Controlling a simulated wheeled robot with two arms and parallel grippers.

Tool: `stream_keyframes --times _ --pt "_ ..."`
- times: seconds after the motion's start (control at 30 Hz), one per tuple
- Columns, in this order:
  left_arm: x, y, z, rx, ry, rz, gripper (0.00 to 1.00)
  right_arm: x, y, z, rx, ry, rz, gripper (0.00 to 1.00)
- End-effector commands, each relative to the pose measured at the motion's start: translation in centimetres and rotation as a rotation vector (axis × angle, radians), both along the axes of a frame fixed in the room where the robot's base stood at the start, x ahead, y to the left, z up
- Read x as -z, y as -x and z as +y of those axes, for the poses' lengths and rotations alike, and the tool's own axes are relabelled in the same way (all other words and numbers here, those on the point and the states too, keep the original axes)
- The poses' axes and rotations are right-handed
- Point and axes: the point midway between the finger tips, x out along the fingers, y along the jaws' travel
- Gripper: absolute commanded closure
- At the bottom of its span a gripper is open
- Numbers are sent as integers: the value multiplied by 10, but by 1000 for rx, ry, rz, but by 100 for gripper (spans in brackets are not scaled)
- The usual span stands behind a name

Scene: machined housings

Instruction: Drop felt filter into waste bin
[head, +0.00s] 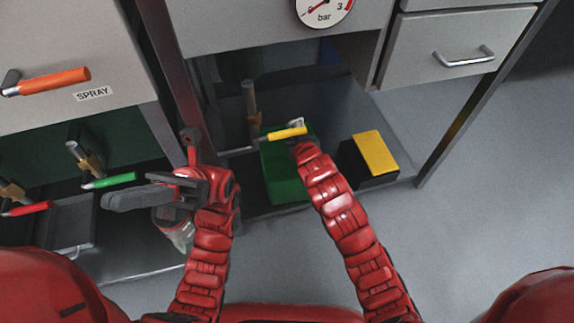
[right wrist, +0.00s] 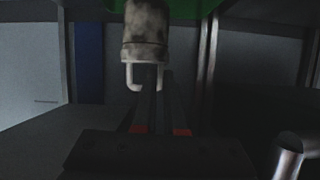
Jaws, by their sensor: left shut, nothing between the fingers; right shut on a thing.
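The felt filter (right wrist: 147,35) is a mottled grey-white cylinder with a bent wire handle, seen at the top of the right wrist view. My right gripper (right wrist: 158,92) is shut on its wire handle. In the head view only a small pale part of the filter (head: 296,122) shows beyond my right gripper (head: 302,143), over a green open bin (head: 278,190). A black box with a yellow lid (head: 369,150) stands to its right. No label shows which one is the waste bin. My left gripper (head: 112,201) is shut and empty at the left.
A yellow valve handle (head: 287,134) crosses close by the right gripper. Green (head: 109,181), red (head: 25,208) and orange (head: 53,81) handles are at the left. A clear jar (head: 176,232) stands below the left gripper. The floor at right is clear.

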Motion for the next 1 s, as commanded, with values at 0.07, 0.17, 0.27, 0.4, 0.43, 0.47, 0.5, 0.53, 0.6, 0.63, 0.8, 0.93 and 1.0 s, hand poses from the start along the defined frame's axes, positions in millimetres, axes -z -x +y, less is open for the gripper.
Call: stream_keyframes --times 0.07,0.17,0.27,0.4,0.43,0.47,0.5,0.53,0.6,0.63,0.8,0.93,1.0 --pt "-2 6 3 15 20 -37 100 2 0 0 0 0 0 100" --pt "-6 17 11 44 59 -104 100 7 0 0 0 0 0 100" --pt "-8 31 21 79 104 -185 100 12 0 0 -1 0 0 100" --pt "-8 50 35 136 168 -301 100 19 0 0 -1 0 0 100" --pt "-7 54 38 148 182 -323 100 20 0 0 -1 -1 -1 100" --pt "-7 57 42 160 195 -346 100 22 0 0 -1 0 0 100" --pt "-5 62 46 176 213 -379 100 23 0 0 -1 0 -1 100" --pt "-4 66 50 190 228 -404 100 25 0 0 -1 1 0 100" --pt "0 74 57 221 259 -464 100 28 1 0 -1 1 0 100" --pt "2 77 61 235 273 -486 100 30 1 0 -1 1 0 100" --pt "17 92 78 298 340 -607 100 41 1 0 -1 1 0 100" --pt "30 102 91 345 390 -692 100 48 1 0 -1 1 0 100" --pt "36 105 97 368 412 -732 100 51 1 0 -1 1 0 100"
